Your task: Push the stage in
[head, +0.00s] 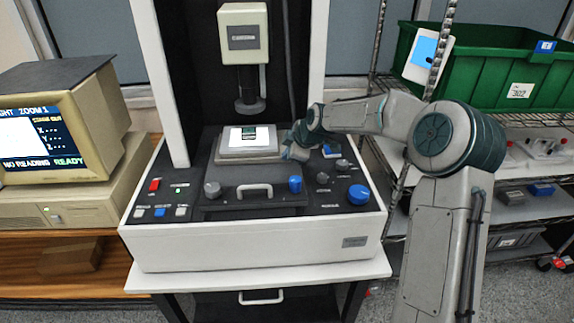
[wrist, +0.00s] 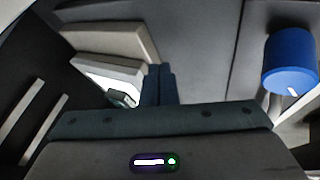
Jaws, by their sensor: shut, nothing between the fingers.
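The stage (head: 250,157) is a grey stacked plate with a white lit top, on the dark bed of the measuring machine, under the optical head. A small dark part (head: 249,135) sits on its white top. In the wrist view the stage's pale tiers (wrist: 112,42) show at the upper left. My gripper (head: 291,152) is at the stage's right side, low over the bed. Its dark fingers (wrist: 159,84) are shut and empty, close beside the stage; I cannot tell whether they touch it. The stage's front carriage has a pale handle (head: 255,189).
A blue knob (head: 295,184) stands at the carriage's right front; it shows large in the wrist view (wrist: 290,62). Another blue knob (head: 358,194) is on the right panel. The optical head (head: 245,40) hangs above the stage. A monitor (head: 55,125) stands left, a green bin (head: 490,65) right.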

